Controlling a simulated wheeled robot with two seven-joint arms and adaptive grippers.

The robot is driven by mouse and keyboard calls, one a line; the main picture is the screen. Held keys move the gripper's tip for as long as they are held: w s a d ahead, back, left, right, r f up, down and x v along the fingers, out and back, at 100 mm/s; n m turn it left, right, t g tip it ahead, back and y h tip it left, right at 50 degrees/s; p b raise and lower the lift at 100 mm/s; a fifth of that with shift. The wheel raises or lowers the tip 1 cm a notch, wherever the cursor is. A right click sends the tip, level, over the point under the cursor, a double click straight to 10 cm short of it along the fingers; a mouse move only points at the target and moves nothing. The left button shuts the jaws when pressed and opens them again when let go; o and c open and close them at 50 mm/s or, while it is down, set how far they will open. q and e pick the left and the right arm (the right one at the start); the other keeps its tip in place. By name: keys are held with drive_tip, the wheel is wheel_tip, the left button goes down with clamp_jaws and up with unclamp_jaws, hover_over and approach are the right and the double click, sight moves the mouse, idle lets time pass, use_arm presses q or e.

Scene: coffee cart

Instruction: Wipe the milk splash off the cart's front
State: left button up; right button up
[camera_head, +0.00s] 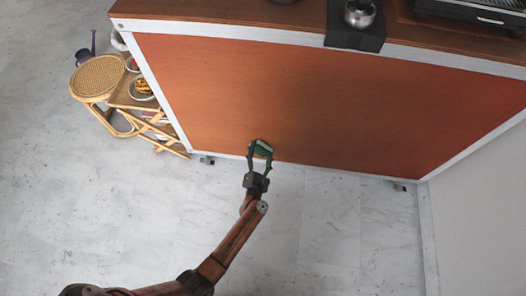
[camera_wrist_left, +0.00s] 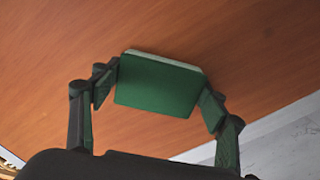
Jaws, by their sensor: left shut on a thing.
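The cart's front (camera_head: 290,85) is a wide orange-brown panel with a pale frame. My left gripper (camera_head: 261,152) is low in front of the panel, near its bottom edge. It is shut on a green sponge (camera_wrist_left: 160,85) with a pale layer on its far side. In the left wrist view the pale side faces the wooden panel (camera_wrist_left: 230,35) and looks close to it or touching; I cannot tell which. The sponge also shows small in the head view (camera_head: 263,148). I see no milk splash in either view; the sponge and gripper hide a patch of panel. My right gripper is not in view.
A rattan stool (camera_head: 97,77) and a small wooden stand (camera_head: 135,97) with bowls are left of the cart. A metal pitcher (camera_head: 359,13) stands on a black block at the top edge. A pale wall (camera_head: 480,200) is at right. The floor in front is clear.

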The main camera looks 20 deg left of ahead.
use_arm(q)
drive_tip(key=shift+s+a, duration=0.1)
drive_tip(key=shift+a, duration=0.25)
drive_tip(key=shift+s, duration=0.35)
drive_tip(key=shift+d+p+v, duration=0.2)
drive_tip(key=shift+p+v, duration=0.15)
drive_tip(key=shift+v, duration=2.25)
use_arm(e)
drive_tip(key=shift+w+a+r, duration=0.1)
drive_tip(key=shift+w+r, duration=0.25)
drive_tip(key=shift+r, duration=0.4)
use_arm(q)
drive_tip(key=shift+d, duration=0.15)
